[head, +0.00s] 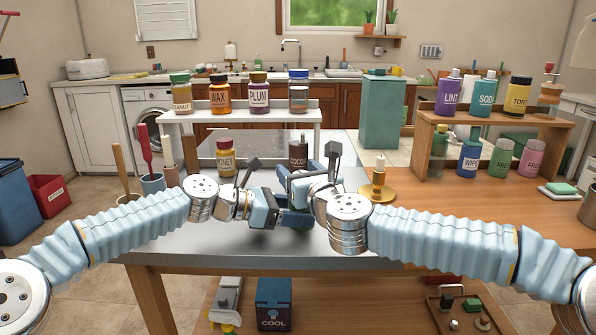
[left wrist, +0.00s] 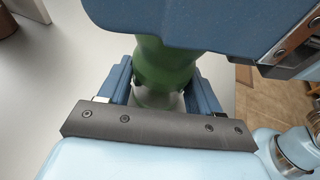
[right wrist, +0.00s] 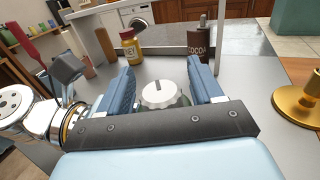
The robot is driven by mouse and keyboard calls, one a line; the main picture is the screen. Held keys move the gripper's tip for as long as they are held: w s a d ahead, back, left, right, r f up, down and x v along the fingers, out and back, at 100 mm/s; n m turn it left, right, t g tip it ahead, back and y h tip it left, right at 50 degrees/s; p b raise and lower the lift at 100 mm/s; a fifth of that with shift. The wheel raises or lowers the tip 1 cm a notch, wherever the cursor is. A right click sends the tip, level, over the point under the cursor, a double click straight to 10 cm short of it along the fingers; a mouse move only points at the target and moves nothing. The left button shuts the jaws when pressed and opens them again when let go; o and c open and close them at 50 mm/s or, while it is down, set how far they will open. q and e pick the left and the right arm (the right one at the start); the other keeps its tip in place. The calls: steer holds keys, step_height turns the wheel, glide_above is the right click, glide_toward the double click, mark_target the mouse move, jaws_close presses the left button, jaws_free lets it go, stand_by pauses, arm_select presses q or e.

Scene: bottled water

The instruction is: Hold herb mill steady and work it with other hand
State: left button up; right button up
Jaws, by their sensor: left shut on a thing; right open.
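The herb mill shows in the left wrist view as a green body (left wrist: 163,72) with a clear part below it. My left gripper (left wrist: 165,88) is shut on this body, one blue finger on each side. In the right wrist view the mill's pale ridged knob (right wrist: 158,95) sits between the fingers of my right gripper (right wrist: 160,68). That gripper is open, with a gap on both sides of the knob. In the head view my left gripper (head: 296,218) is below my right gripper (head: 291,187), over the grey table, and the two hide the mill.
A honey jar (head: 226,161) and a cocoa bottle (head: 298,153) stand behind the grippers. A gold stand (head: 378,190) is at the right. Utensil pots, including a blue one (head: 152,183), are at the left. The grey table (head: 190,255) is clear in front.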

steer(key=shift+w+a, duration=0.15)
steer(key=shift+w, duration=0.15)
steer(key=c, duration=1)
steer(key=shift+h, duration=0.3)
steer(key=m+t+h, duration=0.1)
steer(key=m+h, duration=0.1)
steer(key=h, duration=0.1)
steer(key=shift+m+h, duration=0.3)
steer(key=shift+m, duration=0.1)
steer(key=shift+d+m+h, duration=0.25)
steer(key=shift+m+h, duration=0.55)
steer(key=shift+h, duration=0.5)
steer(key=shift+d+m+h, duration=0.2)
steer(key=shift+m+h, duration=0.6)
steer(key=shift+h, duration=0.8)
